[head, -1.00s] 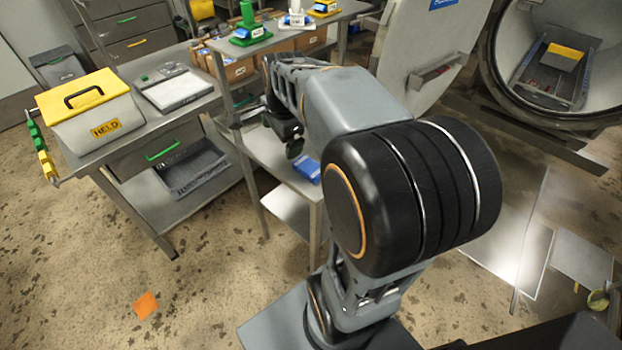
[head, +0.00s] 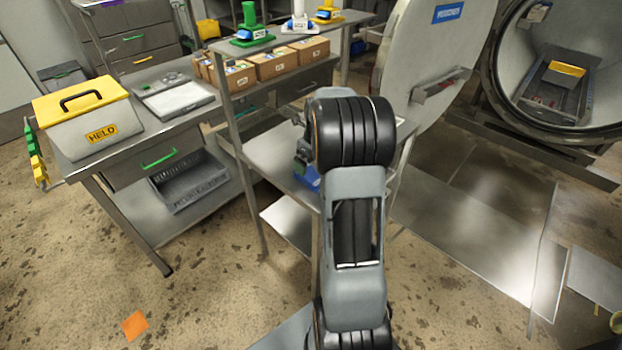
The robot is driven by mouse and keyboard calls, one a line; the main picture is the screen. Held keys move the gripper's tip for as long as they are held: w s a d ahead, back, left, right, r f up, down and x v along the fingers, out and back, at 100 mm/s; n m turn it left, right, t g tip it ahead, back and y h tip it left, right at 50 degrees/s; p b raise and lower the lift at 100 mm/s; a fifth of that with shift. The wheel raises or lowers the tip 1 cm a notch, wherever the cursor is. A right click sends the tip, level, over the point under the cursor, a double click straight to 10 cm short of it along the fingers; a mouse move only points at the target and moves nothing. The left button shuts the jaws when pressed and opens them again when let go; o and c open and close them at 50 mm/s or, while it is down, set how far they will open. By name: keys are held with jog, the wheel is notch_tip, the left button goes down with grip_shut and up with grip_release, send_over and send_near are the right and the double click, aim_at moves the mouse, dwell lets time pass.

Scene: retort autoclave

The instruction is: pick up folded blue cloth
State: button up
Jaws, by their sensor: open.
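The folded blue cloth (head: 309,179) lies on the middle metal shelf of the stand, near its front edge. My arm covers part of it, so only its left part shows. My gripper (head: 300,147) is mostly hidden behind my own arm. A small part of it shows just above the cloth in the picture. It is open. I cannot tell whether it touches the cloth, as the fingertips do not show clearly.
The stand's upper shelf (head: 284,42) carries cardboard boxes (head: 277,64) underneath and coloured devices on top. A bench at left holds a yellow-lidded HELD box (head: 85,112). The open autoclave (head: 492,80) stands at right. An orange sheet (head: 135,324) lies on the floor.

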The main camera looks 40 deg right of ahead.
aim_at(312, 174)
jog(key=shift+w+f, duration=0.2)
jog(key=shift+f, duration=1.5)
jog(key=shift+w+f, duration=0.2)
jog(key=shift+f, duration=1.45)
jog(key=shift+c, duration=0.2)
jog(key=c, duration=1)
jog(key=shift+o, duration=0.2)
jog(key=shift+r, duration=0.15)
jog(key=shift+d+r, duration=0.1)
jog(key=shift+r, duration=0.5)
jog(key=s+d+r, duration=0.1)
jog(key=r, duration=0.1)
jog(key=s+d+r, duration=0.1)
jog(key=r, duration=0.2)
jog(key=s+d+r, duration=0.1)
jog(key=r, duration=0.1)
jog(key=shift+d+r, duration=0.2)
jog(key=shift+d, duration=0.2)
jog(key=s+d+r, duration=0.4)
jog(key=s+d, duration=0.2)
jog(key=d, duration=0.1)
